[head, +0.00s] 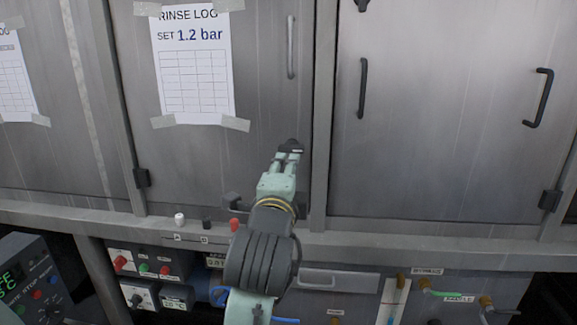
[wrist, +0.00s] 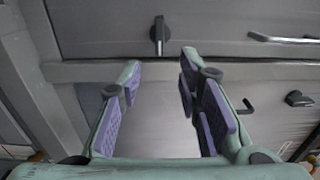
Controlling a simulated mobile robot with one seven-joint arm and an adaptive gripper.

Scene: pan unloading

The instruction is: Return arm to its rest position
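My gripper (head: 290,148) is pale green with dark tips. In the head view it reaches up and forward in front of the grey metal cabinet doors, just above the ledge. In the wrist view my gripper (wrist: 160,68) has its purple-padded fingers apart, with nothing between them. I cannot tell from the head view how far the tips are from the door. No pan is in view.
The metal door (head: 270,100) has a vertical handle (head: 291,47) above the gripper and a taped rinse log (head: 195,65). The right door has black handles (head: 540,98). A ledge (head: 400,243) runs below, above control boxes (head: 150,264) and valves (head: 425,284).

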